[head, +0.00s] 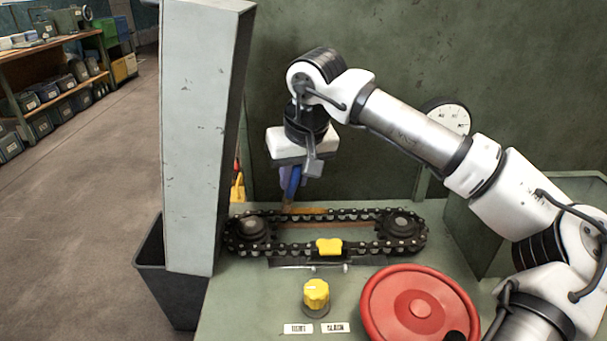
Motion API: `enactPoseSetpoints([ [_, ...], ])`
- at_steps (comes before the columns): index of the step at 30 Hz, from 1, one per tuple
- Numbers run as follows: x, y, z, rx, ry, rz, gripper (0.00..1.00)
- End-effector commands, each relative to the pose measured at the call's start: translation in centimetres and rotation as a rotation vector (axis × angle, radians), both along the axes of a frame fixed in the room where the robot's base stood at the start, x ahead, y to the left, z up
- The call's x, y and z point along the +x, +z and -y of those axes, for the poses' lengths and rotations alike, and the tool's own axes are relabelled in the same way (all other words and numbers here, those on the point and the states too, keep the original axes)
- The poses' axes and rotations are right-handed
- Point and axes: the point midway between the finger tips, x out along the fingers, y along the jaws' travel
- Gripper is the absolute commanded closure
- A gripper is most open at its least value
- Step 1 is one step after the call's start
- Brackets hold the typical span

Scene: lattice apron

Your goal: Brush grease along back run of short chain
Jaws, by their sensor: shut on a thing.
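The short chain (275,251) is a dark loop around two sprockets, the left one (250,228) and the right one (402,226), on the green bench. Its back run (350,212) passes along the far side, with a brownish-orange strip near its left part. My gripper (295,176) is above the left part of the back run, pointing down. It is shut on a blue-handled brush (292,184). The brush's lower end is at or just over the back run; I cannot tell whether it touches. A yellow block (329,247) sits at the middle of the front run.
A yellow knob (316,295) and a red handwheel (420,307) stand in front of the chain. A tall grey post (205,140) rises close on the left, above a dark bin (175,285). A round gauge (449,115) is on the back wall.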

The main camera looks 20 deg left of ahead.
Motion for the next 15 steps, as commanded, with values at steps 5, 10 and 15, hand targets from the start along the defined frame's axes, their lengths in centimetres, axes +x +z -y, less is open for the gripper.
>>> enactPoseSetpoints([
  [5,-0.5,-0.1,-1.6,0.0,0.002,0.0,1.0],
  [10,-0.7,-0.1,-2.3,0.0,0.002,0.0,1.0],
  [15,-0.7,-0.1,-2.3,0.002,0.004,-0.001,1.0],
])
